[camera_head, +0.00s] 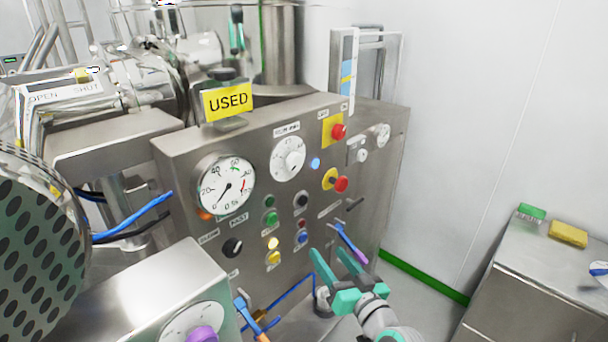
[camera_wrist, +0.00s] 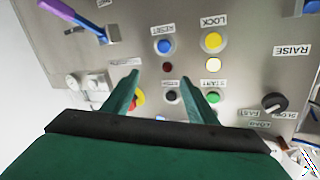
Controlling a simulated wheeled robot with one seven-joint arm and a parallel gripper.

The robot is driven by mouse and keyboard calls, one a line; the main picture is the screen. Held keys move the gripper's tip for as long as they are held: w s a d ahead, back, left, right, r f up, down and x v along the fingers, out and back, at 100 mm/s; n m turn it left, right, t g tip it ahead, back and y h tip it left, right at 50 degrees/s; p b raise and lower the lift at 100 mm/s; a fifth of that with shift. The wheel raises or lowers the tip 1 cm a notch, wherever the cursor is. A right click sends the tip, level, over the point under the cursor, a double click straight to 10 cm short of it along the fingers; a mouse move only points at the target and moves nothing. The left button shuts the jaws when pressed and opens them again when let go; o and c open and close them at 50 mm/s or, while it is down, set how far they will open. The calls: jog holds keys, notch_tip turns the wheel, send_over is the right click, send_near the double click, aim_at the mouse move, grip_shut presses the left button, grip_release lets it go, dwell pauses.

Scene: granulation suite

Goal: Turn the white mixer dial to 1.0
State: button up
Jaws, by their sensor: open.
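The white mixer dial (camera_head: 288,160) is a round white knob plate on the upper middle of the steel control panel (camera_head: 195,150), right of a pressure gauge. Its setting is too small to read. My gripper (camera_head: 345,262), with teal fingers, is open and empty in front of the panel's lower right, below and to the right of the dial. In the wrist view, the open fingers (camera_wrist: 162,80) point toward the panel, which appears upside down. The dial does not show there; the gripper body covers the lower part of that picture.
Near the dial are the gauge (camera_head: 226,184), a red emergency button (camera_head: 338,132), a red knob (camera_head: 341,184) and a black knob (camera_head: 232,247). A blue and purple lever (camera_head: 350,243) sticks out close to my gripper. A steel cabinet (camera_head: 520,300) stands at right.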

notch_tip(320, 180, up, 12)
jog(key=n+g+y, duration=0.1)
jog(key=n+y, duration=0.2)
jog(key=n, duration=0.1)
jog(key=n+g+y, duration=0.2)
jog(key=n+y, duration=0.1)
jog(key=n, duration=0.1)
send_near(298, 163)
jog(key=x, duration=0.8)
jog(key=shift+r, duration=0.1)
jog(key=c, duration=1.1)
